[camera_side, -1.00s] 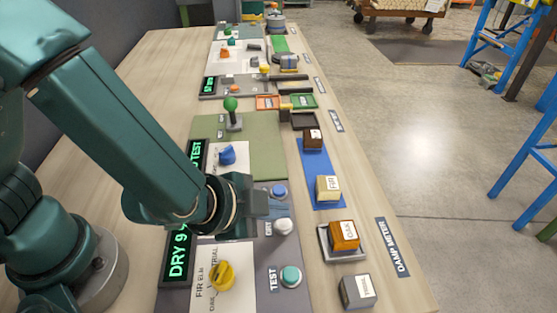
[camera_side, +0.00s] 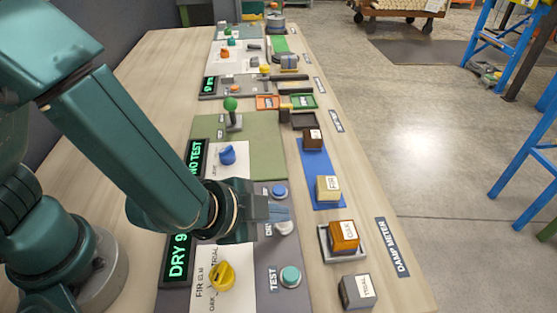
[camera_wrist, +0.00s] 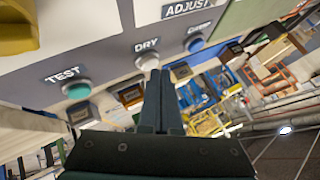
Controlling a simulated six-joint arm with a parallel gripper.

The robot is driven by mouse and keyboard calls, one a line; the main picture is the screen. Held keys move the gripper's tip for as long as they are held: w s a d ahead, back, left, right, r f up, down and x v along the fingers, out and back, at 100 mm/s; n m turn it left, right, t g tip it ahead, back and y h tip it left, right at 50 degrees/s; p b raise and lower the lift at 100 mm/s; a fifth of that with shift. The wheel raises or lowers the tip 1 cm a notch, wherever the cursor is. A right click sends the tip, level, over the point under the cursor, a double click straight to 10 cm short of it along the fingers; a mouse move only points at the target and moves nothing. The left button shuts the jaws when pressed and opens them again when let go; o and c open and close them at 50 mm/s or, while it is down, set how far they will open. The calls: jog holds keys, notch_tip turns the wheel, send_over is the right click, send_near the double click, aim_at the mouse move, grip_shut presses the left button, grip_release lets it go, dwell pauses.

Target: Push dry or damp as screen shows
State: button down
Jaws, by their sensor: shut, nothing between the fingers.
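The lit screen (camera_side: 177,258) reads "DRY 9", the rest hidden behind my arm. A white button (camera_side: 284,228) labelled DRY shows right of my arm. In the wrist view the white DRY button (camera_wrist: 147,62) sits between the blue DAMP button (camera_wrist: 195,43) and the teal TEST button (camera_wrist: 77,88). In the side view the blue button (camera_side: 279,190) is farther back and the teal button (camera_side: 290,276) nearer. My gripper (camera_side: 288,213) is shut and empty, its tips (camera_wrist: 160,72) at the white button. I cannot tell whether they touch it.
A yellow dial (camera_side: 222,276) stands left of the teal button. An orange OAK block (camera_side: 344,235) sits on a small tray, with a grey block (camera_side: 357,291) nearer and a FIR block (camera_side: 328,188) on a blue mat (camera_side: 313,158). A second screen (camera_side: 196,158) reads "NO TEST".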

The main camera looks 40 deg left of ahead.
jog(key=shift+f, duration=0.35)
dwell(0.5)
jog(key=shift+r, duration=0.8)
notch_tip(320, 180, up, 5)
jog(key=shift+r, duration=0.1)
dwell(0.3)
dwell(0.5)
